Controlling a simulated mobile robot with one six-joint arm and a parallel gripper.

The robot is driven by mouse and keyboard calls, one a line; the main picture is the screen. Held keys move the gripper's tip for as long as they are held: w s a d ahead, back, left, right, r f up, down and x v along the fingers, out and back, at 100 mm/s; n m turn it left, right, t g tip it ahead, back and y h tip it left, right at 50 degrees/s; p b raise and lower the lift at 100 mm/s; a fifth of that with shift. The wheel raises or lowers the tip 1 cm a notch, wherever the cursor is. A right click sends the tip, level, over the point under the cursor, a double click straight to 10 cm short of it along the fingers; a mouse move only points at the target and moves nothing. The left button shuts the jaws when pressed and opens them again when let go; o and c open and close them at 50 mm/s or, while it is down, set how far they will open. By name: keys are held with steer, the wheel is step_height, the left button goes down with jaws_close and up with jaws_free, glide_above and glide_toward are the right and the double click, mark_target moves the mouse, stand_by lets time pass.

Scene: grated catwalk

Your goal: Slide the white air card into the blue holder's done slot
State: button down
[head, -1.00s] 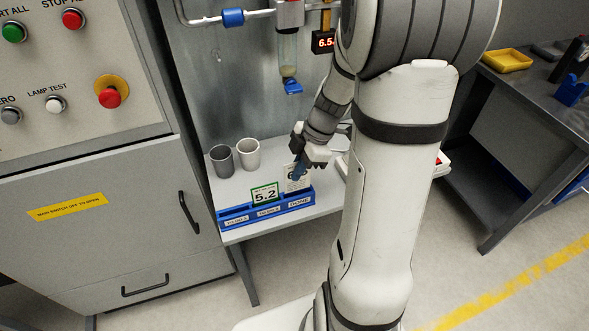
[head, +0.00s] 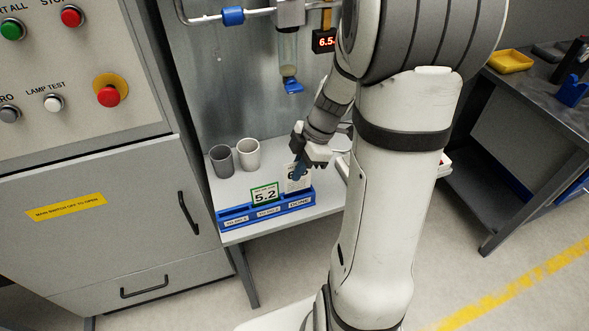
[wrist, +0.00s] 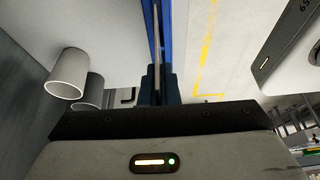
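The blue holder (head: 236,224) stands on the grey shelf with three labelled slots, the one marked DONE at its right end. The white air card (head: 291,186) is upright at the DONE slot, its lower edge at or behind the holder's front wall; I cannot tell how deep it sits. My gripper (head: 300,172) is shut on its upper part, and its fingers cover some of the print. In the wrist view, the card (wrist: 156,45) shows as a thin edge between my fingers (wrist: 157,85), over the blue holder (wrist: 166,30).
A green-bordered card reading 5.2 (head: 264,194) stands in the holder's middle slot. A dark grey cup (head: 222,161) and a light cup (head: 248,154) stand behind it to the left. A filter bowl (head: 288,52) hangs above. A workbench (head: 530,85) is at the right.

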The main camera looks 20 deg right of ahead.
mark_target(293, 192)
steer(key=shift+f, duration=0.15)
steer(key=shift+f+b, duration=2.4)
steer(key=shift+b, duration=0.45)
steer(key=c, duration=1.2)
jaws_free()
steer(key=shift+r, duration=0.2)
steer(key=shift+r+p, duration=2.15)
steer(key=shift+r, duration=1.75)
steer(key=shift+a, duration=0.1)
